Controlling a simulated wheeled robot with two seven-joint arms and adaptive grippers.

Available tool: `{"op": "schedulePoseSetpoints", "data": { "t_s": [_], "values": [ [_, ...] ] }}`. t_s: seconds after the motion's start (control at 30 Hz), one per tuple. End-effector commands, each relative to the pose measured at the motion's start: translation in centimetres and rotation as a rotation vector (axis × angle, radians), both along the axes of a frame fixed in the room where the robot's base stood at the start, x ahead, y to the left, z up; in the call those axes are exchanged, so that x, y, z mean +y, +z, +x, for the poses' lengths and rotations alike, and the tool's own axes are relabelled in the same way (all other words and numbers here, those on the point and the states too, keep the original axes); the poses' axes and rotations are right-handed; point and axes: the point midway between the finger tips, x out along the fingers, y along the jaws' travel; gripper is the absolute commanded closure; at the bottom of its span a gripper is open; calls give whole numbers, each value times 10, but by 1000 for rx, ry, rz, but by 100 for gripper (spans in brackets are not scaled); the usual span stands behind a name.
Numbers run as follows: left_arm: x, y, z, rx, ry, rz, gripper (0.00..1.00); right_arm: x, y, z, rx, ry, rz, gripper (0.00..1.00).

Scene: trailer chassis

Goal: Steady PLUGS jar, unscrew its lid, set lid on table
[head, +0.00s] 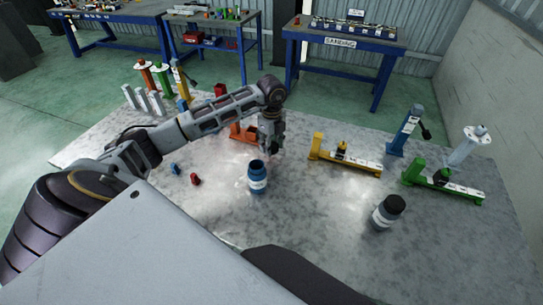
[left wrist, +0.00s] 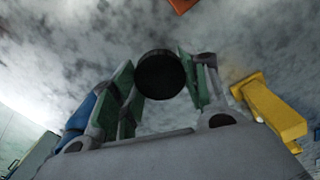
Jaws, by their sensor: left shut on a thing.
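A blue jar (head: 257,180) with a white label stands upright on the grey table (head: 315,215); its top looks open, with no lid on it. The label is too small to read. My left gripper (head: 271,147) is just behind and above the jar's mouth, pointing down. It is shut on a round black lid (left wrist: 160,75), which shows between the green finger pads in the left wrist view. The lid is mostly hidden in the head view. My right gripper is not in view.
A yellow jack stand (head: 345,160), a green one (head: 445,185) and an orange one (head: 243,133) lie around the gripper. Small blue (head: 175,169) and red (head: 195,179) parts lie left of the jar. Bare tabletop lies between the two jars.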

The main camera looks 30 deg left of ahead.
Motion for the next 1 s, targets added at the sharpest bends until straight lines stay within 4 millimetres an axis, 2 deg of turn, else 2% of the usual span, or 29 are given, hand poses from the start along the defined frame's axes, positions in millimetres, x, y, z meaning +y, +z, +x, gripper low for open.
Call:
{"op": "schedulePoseSetpoints", "data": {
  "t_s": [0.2, 0.67, 1.0],
  "values": [
    [0, -21, 0, 0, -1, 0, 83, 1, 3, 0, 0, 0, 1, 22],
    [0, -27, 0, 1, -1, 0, 83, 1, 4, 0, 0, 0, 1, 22],
    [0, -58, -1, 1, -1, 0, 83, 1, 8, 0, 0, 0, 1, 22]
  ]
}}
